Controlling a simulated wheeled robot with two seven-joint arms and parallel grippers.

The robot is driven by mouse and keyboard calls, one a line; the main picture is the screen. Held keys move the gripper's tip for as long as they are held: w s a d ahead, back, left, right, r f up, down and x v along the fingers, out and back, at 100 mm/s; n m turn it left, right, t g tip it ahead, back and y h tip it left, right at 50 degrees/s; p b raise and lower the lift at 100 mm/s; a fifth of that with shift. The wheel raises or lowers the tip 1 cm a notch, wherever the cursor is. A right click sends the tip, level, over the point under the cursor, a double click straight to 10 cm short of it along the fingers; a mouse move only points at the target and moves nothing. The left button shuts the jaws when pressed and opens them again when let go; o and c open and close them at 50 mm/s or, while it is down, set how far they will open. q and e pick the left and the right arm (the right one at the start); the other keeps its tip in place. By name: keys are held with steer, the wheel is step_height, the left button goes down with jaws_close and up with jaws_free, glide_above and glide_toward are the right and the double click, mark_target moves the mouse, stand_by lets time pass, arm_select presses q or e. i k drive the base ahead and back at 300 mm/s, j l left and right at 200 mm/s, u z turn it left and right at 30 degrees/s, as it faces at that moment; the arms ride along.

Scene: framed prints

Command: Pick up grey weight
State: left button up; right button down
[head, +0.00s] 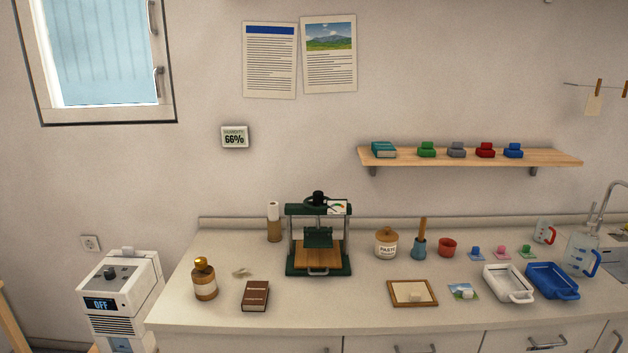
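A small grey block-like object (457,150), which looks like the grey weight, sits on the wooden wall shelf (545,159). It stands between a similar green one (427,150) on its left and a red one (485,150) on its right. A blue one (513,151) is further right. Small pale lumps also lie on the wooden frame (395,302) and on a small landscape print (458,288) on the counter; I cannot tell what they are. Neither of my grippers shows in the head view.
Below the shelf, the counter (330,306) holds a green press (318,240), paste jar (386,244), brown book (256,295), amber bottle (204,281), white tray (508,283), blue tray (553,280) and measuring jug (580,255). A teal book (383,150) lies at the shelf's left end.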

mark_target(457, 150)
steer(key=k+l, duration=0.1)
steer(key=l, duration=1.5)
steer(key=k+l, duration=0.15)
steer(key=l, duration=1.45)
steer(key=k, duration=0.05)
